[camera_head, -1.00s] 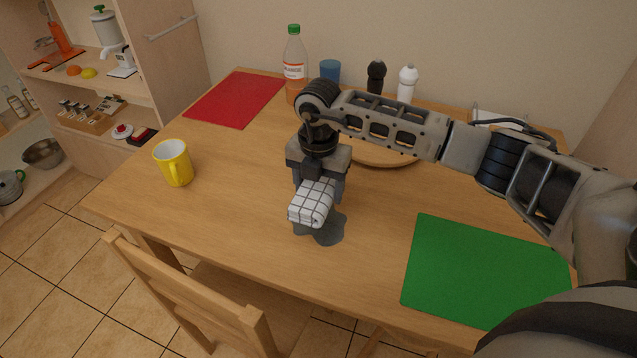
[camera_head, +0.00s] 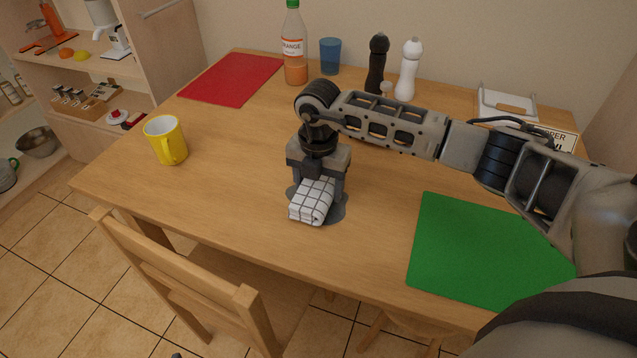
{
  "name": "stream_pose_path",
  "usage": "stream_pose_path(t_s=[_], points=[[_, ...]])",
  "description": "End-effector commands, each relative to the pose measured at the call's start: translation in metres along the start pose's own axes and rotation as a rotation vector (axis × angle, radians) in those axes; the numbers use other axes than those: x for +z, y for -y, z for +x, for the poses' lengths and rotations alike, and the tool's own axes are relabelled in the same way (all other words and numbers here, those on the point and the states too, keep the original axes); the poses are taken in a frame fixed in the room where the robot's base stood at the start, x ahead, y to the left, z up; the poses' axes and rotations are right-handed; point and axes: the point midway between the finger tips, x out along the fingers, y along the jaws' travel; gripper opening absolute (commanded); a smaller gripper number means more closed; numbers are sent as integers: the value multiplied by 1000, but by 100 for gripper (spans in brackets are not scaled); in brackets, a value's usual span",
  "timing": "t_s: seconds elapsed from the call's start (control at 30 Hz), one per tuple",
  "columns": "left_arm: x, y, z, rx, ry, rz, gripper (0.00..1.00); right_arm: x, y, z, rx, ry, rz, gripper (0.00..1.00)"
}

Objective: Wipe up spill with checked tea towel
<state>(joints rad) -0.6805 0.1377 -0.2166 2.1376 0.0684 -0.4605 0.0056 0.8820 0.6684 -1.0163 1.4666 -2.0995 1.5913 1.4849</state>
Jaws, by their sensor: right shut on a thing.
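The checked tea towel (camera_head: 312,202) is a folded white cloth with dark grid lines. My right gripper (camera_head: 317,185) points down and is shut on it, over the middle of the wooden table (camera_head: 235,170). The spill (camera_head: 336,212) is a dark grey patch on the table, under and around the towel. Its right edge and a little of its left side show; the towel and gripper hide the rest. The towel looks low at the spill; I cannot tell for sure whether it touches the table. My left gripper is not in view.
A yellow mug (camera_head: 166,140) stands at the left edge. A red mat (camera_head: 232,79), orange bottle (camera_head: 294,45), blue cup (camera_head: 330,56), dark mill (camera_head: 377,62) and white mill (camera_head: 409,69) are behind. A green mat (camera_head: 480,252) lies right. A chair (camera_head: 180,275) stands in front.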

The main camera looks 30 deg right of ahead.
Motion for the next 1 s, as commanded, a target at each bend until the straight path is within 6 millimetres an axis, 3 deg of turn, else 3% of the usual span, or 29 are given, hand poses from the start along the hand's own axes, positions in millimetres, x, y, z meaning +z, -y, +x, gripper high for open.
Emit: stream_pose_path(t_s=[1.0], points=[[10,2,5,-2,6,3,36,0,0,12,0,0,0,47]])
